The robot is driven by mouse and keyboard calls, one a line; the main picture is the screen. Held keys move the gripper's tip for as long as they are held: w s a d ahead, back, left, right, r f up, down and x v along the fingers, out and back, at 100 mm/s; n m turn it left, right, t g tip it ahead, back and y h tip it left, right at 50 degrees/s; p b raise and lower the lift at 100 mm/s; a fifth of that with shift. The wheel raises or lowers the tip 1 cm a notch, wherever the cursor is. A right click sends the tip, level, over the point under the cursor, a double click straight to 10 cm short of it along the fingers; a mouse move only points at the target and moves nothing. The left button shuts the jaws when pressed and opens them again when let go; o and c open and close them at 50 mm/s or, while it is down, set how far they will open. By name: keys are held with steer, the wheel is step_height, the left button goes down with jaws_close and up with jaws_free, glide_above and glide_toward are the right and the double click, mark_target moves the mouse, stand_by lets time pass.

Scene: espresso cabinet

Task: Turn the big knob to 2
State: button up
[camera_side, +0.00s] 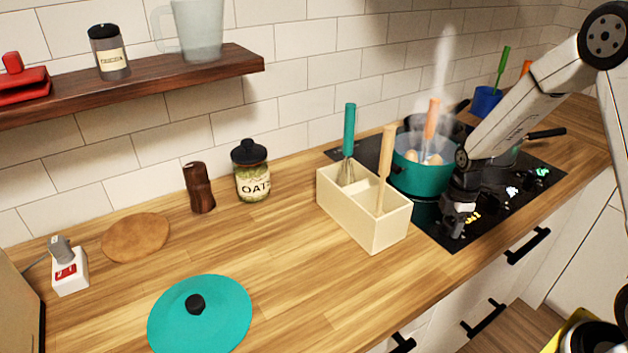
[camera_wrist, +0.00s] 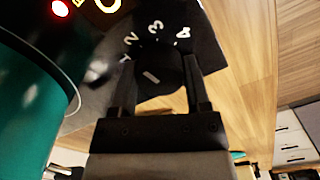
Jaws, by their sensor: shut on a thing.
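The big knob (camera_wrist: 168,72) is dark and round, with a short white mark slanting from upper left to lower right. The numbers 1, 2, 3 and 4 curve around its upper side in the wrist view. The mark's upper-left end lies on the side of 1 and 2; I cannot tell exactly which number it meets. My gripper (camera_wrist: 160,86) has one finger on each side of the knob and is shut on it. In the side view my gripper (camera_side: 458,218) is low at the hob's front left corner and hides the knob.
A teal pot (camera_side: 407,176) with food and an orange-handled utensil steams beside my gripper; its wall fills the left of the wrist view. A wooden utensil box (camera_side: 375,234) stands left of the hob (camera_side: 425,228). The teal lid (camera_side: 225,310) lies on the counter.

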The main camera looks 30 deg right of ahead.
mark_target(452, 222)
steer(key=shift+r+n, duration=0.1)
steer(key=shift+n, duration=0.4)
steer(key=o, duration=1.3)
steer(key=shift+r, duration=3.9)
